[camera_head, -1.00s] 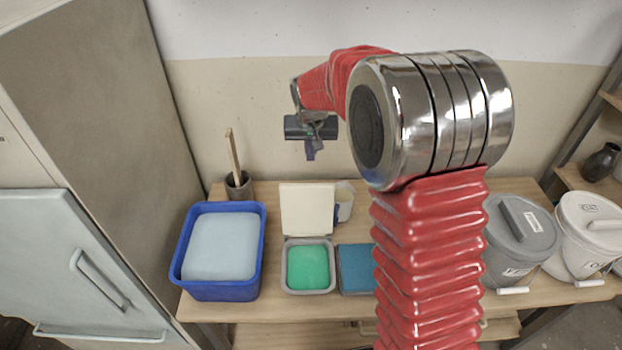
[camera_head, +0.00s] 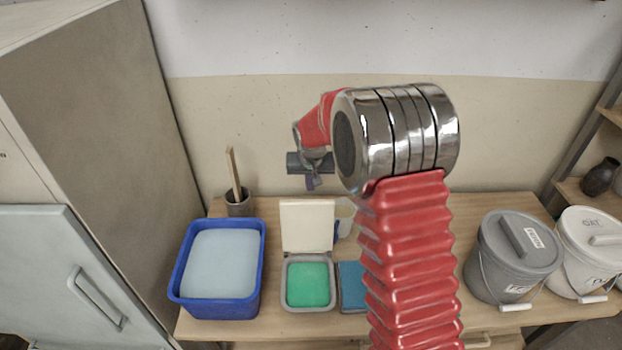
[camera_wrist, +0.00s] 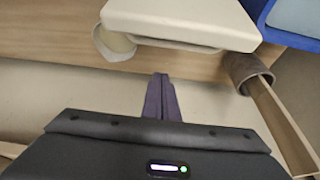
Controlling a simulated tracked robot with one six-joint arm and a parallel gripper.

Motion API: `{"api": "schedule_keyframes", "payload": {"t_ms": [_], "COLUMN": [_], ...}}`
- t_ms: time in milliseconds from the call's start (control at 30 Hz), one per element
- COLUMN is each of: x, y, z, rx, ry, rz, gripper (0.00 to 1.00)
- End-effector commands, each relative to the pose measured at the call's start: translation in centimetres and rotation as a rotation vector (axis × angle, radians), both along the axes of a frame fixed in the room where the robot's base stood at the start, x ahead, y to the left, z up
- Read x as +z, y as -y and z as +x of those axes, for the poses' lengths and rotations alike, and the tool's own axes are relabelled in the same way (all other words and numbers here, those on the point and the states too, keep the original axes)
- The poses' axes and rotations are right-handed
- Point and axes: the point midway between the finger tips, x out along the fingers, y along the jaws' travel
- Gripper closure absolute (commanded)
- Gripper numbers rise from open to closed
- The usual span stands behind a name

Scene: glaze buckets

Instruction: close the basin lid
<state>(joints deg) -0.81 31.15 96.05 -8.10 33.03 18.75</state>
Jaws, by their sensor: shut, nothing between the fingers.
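The basin (camera_head: 309,285) is a small grey tub with green contents, standing on the table between a blue tub and a blue block. Its cream lid (camera_head: 307,226) stands open, raised at the basin's back edge. In the wrist view the lid (camera_wrist: 180,18) fills the top middle. My gripper (camera_head: 311,182) is above and behind the lid, near the wall. In the wrist view its purple fingers (camera_wrist: 162,98) are together with nothing between them, apart from the lid. The basin's inside does not show in the wrist view.
A blue tub (camera_head: 258,270) with pale contents stands left of the basin. A cup with wooden sticks (camera_head: 238,203) is behind it. A white cup (camera_head: 345,217) stands right of the lid. A grey bucket (camera_head: 490,270) and a white bucket (camera_head: 570,265) stand at the right.

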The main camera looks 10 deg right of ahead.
Motion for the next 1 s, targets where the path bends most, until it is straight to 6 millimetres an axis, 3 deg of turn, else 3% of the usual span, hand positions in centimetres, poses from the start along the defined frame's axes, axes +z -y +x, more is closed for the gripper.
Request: {"api": "schedule_keyframes", "payload": {"t_ms": [167, 600, 1000], "x": [-1.6, -1.5, -1.5], "y": [0.1, -0.7, -0.8], "z": [0.6, -3.0, -3.4], "rx": [0.000, 0.001, 0.001], "ry": [0.000, 0.000, 0.001], "rz": [0.000, 0.000, -0.001], "gripper": [1.00, 1.00, 1.00]}}
